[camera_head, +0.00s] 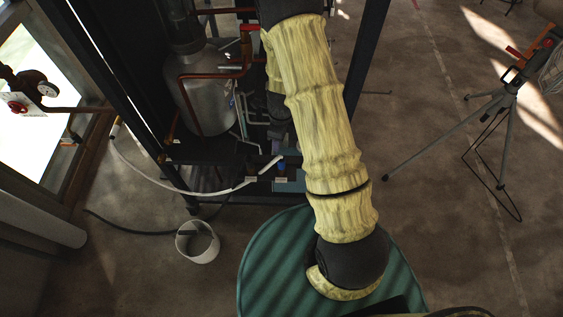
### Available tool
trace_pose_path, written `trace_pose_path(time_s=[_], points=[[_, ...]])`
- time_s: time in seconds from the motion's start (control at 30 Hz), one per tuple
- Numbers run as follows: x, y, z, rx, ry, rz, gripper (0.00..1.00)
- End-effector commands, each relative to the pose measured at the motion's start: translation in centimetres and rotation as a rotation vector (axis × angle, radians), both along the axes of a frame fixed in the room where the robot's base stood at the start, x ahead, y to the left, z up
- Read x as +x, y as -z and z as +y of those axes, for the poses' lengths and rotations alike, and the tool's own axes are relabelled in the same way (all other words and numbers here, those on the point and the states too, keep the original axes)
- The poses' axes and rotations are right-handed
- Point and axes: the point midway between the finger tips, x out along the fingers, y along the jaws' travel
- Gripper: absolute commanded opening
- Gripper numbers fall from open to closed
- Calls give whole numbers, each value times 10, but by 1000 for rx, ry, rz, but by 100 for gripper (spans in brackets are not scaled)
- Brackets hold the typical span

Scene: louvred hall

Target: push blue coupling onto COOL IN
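A white hose (150,178) hangs in a loop from the left and rises to a pale end (270,165) at the lower front of the dark rig. A small blue part (281,167) shows just below that end, close to my arm. I cannot tell whether it is the blue coupling or a port, or whether the hose touches it. Two small white labels (251,179) sit there, too small to read, so I cannot tell which is COOL IN. My yellow-sleeved arm crosses the picture and hides what is behind it. My gripper does not show.
A metal tank (205,92) with copper pipes stands inside the dark frame (362,50). A green round surface (262,262) lies below my arm. A white bucket (198,243) stands on the floor at left, a tripod (508,95) at right. Floor between rig and tripod is mostly clear.

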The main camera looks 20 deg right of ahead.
Motion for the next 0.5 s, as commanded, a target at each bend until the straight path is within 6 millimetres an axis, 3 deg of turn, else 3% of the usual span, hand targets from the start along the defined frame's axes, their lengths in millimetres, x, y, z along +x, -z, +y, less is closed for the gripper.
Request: trace_pose_path(time_s=[0.1, 0.2, 0.3, 0.5], points=[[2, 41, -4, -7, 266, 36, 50], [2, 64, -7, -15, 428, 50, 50], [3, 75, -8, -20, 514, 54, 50], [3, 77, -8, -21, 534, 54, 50]])
